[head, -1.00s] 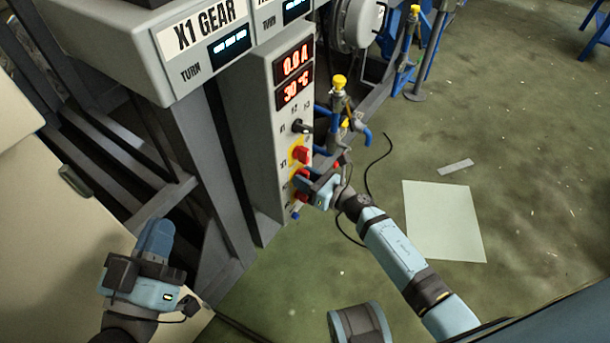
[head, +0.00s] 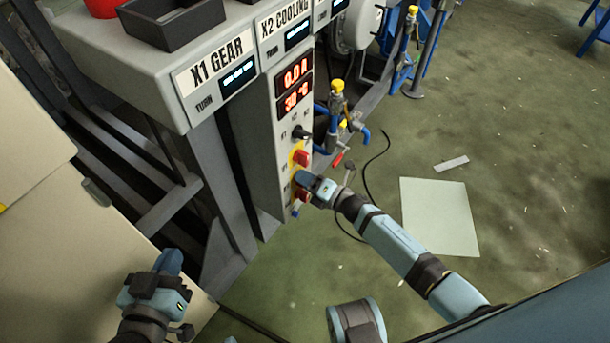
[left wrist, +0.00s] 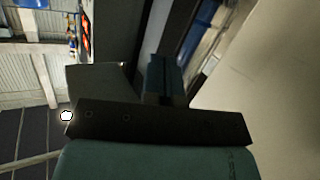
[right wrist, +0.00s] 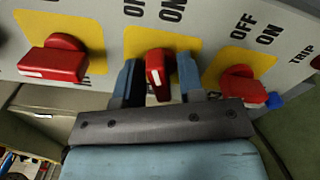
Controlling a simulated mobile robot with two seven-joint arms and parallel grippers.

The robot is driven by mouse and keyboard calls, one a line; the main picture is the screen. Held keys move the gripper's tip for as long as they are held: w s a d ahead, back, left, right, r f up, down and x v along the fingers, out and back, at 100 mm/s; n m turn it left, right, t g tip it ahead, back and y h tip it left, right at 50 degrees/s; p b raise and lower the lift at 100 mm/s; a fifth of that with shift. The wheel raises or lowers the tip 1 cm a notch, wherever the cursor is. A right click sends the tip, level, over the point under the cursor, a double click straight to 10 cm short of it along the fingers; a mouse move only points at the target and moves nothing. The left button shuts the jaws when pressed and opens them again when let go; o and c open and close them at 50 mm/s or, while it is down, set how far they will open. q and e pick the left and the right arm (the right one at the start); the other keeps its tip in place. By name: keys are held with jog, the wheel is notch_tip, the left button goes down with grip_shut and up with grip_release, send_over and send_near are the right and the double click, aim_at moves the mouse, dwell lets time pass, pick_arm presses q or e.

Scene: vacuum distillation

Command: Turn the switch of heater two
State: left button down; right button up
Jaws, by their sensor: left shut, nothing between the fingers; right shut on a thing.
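The grey control panel (head: 270,130) carries a column of red rotary switches on yellow plates. My right gripper (head: 303,180) is at the panel, below the upper red switch (head: 301,157) and above a lower one (head: 303,196). In the right wrist view, the right gripper (right wrist: 158,82) is shut on the middle red switch (right wrist: 157,68), one finger on each side. Its handle points along the fingers, unlike the sideways left switch (right wrist: 52,62). Which switch belongs to heater two is not readable. My left gripper (head: 169,262) is shut and empty at the lower left; its fingers also show in the left wrist view (left wrist: 165,80).
Red displays (head: 294,85) and a black knob (head: 299,132) sit above the switches. Blue pipes with yellow caps (head: 337,86) stand just right of the panel. A beige cabinet (head: 60,260) is near the left arm. The green floor right of the panel is mostly clear.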

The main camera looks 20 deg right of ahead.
jog(key=m+p, duration=0.1)
jog(key=m, duration=0.2)
jog(key=shift+m+p, duration=0.4)
jog(key=shift+m, duration=0.3)
pick_arm(q)
jog(key=f, duration=0.1)
jog(key=s+a+f+g+y, duration=0.1)
jog(key=f, duration=0.1)
jog(key=s+a+f+g, duration=0.1)
jog(key=shift+f+y, duration=0.2)
jog(key=shift+y, duration=0.1)
pick_arm(e)
jog(key=o, duration=0.6)
jog(key=shift+c, duration=0.2)
pick_arm(q)
jog(key=shift+r, duration=0.1)
jog(key=shift+a+g+p, duration=0.25)
jog(key=shift+g+p, duration=0.05)
jog(key=shift+p, duration=0.7)
pick_arm(e)
jog(key=v, duration=1.4)
